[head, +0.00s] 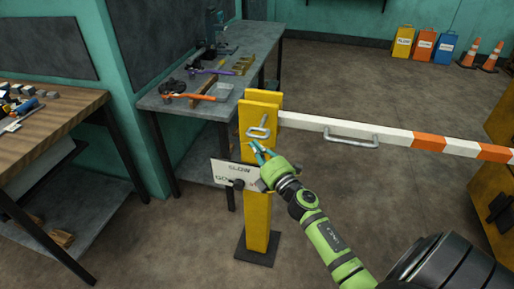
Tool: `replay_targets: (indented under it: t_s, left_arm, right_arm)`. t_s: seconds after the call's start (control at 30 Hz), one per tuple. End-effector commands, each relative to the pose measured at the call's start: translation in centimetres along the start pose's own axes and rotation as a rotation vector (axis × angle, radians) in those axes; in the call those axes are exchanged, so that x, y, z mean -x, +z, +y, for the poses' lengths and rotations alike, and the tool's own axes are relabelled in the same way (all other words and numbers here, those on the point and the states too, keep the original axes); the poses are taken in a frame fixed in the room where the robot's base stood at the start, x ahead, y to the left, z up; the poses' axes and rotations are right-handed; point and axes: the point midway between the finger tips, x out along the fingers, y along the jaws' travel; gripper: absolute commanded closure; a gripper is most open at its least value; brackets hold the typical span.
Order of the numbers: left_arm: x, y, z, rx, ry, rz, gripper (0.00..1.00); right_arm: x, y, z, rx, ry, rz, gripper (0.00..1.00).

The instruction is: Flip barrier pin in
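The barrier pin (259,131) is a silver metal loop on the upper front of the yellow barrier post (257,218). My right gripper (262,148) comes in from the lower right and is just below the pin, in front of the post. Its teal fingers look spread apart with nothing between them. Whether a fingertip touches the pin I cannot tell. The white barrier arm (300,121) with orange bands runs right from the top of the post, nearly level, and has a grey handle (350,137). My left gripper is not in view.
A sign (228,170) reading SLOW and GO, with a dark knob, sits on the post behind my gripper. A workbench with tools (240,48) stands behind left, a wooden table (60,120) at far left.

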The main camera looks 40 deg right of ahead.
Motion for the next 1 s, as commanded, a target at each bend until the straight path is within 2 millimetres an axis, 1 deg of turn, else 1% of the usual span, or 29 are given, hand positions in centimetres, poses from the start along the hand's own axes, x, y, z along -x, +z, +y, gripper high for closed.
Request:
replay_targets:
  t_s: [0.17,0.4,0.53,1.0]
  left_arm:
    - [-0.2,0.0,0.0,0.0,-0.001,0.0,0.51]
    - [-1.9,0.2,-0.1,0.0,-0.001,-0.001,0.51]
    - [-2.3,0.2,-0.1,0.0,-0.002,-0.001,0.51]
    - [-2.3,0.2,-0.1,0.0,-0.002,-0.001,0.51]
  right_arm:
    - [-0.3,0.3,-0.2,0.002,0.001,0.0,1.0]
    - [-3.6,3.7,-1.2,0.005,0.002,0.001,1.0]
    - [-4.6,4.9,-1.3,0.002,0.001,0.0,1.0]
    - [-4.8,5.1,-1.2,0.0,0.001,-0.001,1.0]
